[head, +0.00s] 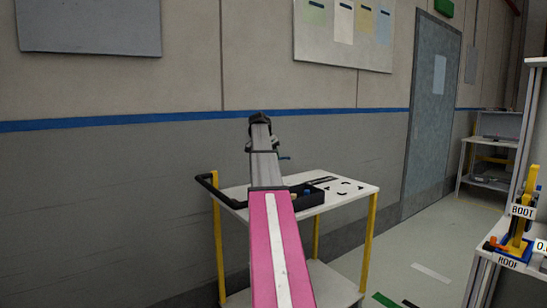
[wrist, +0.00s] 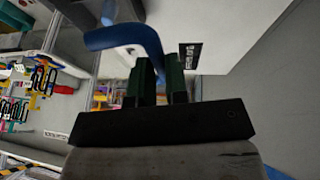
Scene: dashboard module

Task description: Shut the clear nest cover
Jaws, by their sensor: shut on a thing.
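I cannot make out the clear nest cover in either view. In the wrist view, my gripper (wrist: 161,68) has two dark green fingers, shut on a curved blue bar (wrist: 128,36). The bar comes down between the fingers and bends away to the left at its top. I cannot tell what the bar belongs to. In the head view my pink and grey arm reaches forward over the cart, and the fingers are hidden. A small blue piece (head: 285,158) sticks out to the right of the arm.
A white-topped cart (head: 356,189) with yellow legs stands ahead, carrying a black tray (head: 311,197) with small coloured pieces. Its black handle (head: 222,191) is at left. A white shelf unit (head: 490,250) with labelled parts stands at right. Open floor (head: 425,250) lies between.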

